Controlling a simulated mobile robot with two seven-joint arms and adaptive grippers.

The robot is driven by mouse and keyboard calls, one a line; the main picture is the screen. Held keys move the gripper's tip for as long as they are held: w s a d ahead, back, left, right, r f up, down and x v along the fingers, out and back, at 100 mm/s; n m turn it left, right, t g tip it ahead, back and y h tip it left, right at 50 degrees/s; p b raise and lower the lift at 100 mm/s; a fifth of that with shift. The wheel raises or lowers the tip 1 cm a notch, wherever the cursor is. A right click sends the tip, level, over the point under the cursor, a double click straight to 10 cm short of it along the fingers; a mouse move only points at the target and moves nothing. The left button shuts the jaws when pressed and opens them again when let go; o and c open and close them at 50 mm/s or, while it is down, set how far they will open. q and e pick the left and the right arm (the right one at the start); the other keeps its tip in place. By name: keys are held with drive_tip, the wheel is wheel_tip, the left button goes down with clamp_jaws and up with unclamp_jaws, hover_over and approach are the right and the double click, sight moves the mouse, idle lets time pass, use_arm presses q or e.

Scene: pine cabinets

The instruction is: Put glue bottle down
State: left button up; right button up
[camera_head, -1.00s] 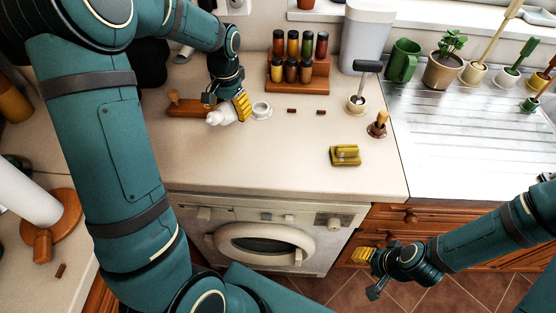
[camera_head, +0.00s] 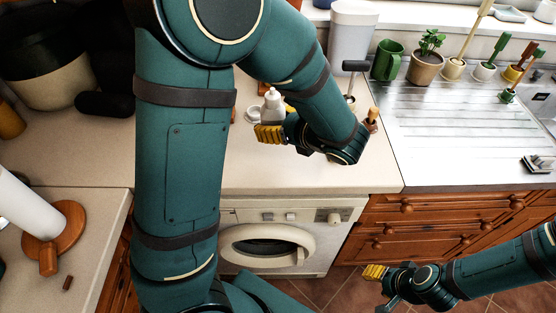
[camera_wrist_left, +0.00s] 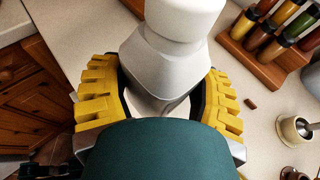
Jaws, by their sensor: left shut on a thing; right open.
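The glue bottle (camera_head: 272,101) is white with a narrow nozzle and stands about upright above the worktop in the head view. My left gripper (camera_head: 277,121) is shut on it, its yellow pads on either side. In the left wrist view the bottle (camera_wrist_left: 168,65) fills the space between the two yellow fingers (camera_wrist_left: 160,105). Its base is hidden, so I cannot tell whether it touches the worktop. My right gripper (camera_head: 379,284) is open and empty, low in front of the drawers.
The wooden spice rack (camera_wrist_left: 264,48) shows in the wrist view. A wooden-handled tool (camera_head: 372,117) stands beyond my left wrist. The front worktop strip (camera_head: 300,178) is clear. My arm hides much of the counter.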

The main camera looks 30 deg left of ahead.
use_arm(q)
wheel_tip(320, 180, down, 6)
drive_tip(key=shift+w+r+b, duration=0.1)
drive_tip(key=shift+r+b, duration=0.1)
drive_tip(key=shift+b, duration=0.55)
drive_tip(key=shift+f+b, duration=0.55)
drive_tip(key=shift+f, duration=1.45)
drive_tip(key=shift+f, duration=0.1)
drive_tip(key=o, duration=1.3)
drive_tip(key=shift+o, duration=0.2)
drive_tip(key=shift+d+r, duration=0.25)
drive_tip(key=shift+d, duration=0.1)
drive_tip(key=p+v, duration=0.2)
drive_tip(key=v, duration=0.9)
drive_tip(key=shift+s+d, duration=0.2)
